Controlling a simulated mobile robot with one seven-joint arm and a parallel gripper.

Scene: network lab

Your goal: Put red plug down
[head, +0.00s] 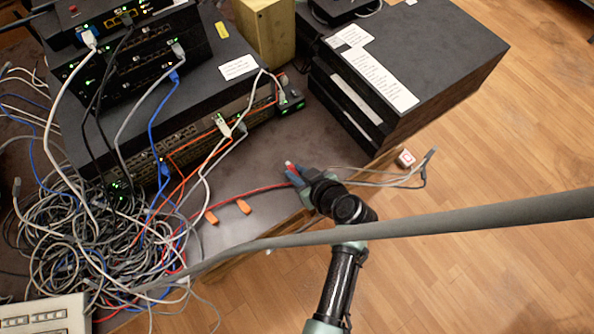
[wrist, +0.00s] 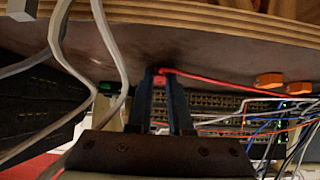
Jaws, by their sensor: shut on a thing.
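The red plug (head: 290,164) shows at the tip of my gripper (head: 294,173) in the head view, near the right edge of the dark table. In the wrist view the red plug (wrist: 160,80) sits between the two dark fingers of my gripper (wrist: 164,76), which are shut on it. Its red cable (head: 253,192) runs left across the table toward the cable tangle. The plug is close to the table surface (head: 262,226); whether it touches is unclear. The fingers hide part of it.
Stacked network switches (head: 190,95) with plugged-in cables stand at the left. A dark box stack (head: 430,60) stands at the right. Grey cables (head: 375,178) lie just right of my gripper. Orange plugs (head: 243,206) lie left. A large cable tangle (head: 90,230) covers the left.

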